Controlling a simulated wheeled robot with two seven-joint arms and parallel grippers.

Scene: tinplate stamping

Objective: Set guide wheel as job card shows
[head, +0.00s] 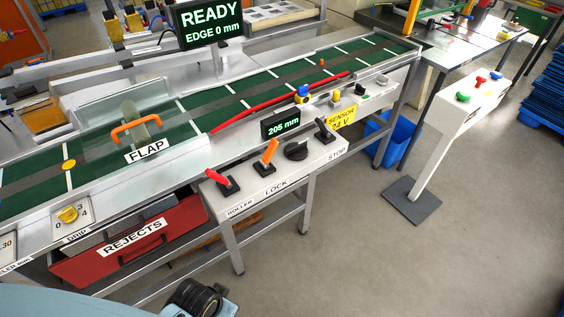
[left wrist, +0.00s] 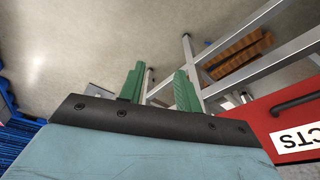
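A small black knob (head: 296,150) sits on the white control panel (head: 325,150), below a display (head: 281,123) reading 205 mm; I cannot tell whether it is the guide wheel. A red guide rail (head: 275,104) runs slanted over the green belt (head: 215,108). A screen (head: 209,24) reads READY, EDGE 0 mm. No job card is readable. My left gripper (left wrist: 158,80) is open and empty, its green fingers apart over floor and table legs in the left wrist view. Its fingertips do not show clearly in the head view. My right gripper is out of view.
A red REJECTS drawer (head: 135,238) is below at left. A white pedestal (head: 448,120) stands right; floor in front is clear.

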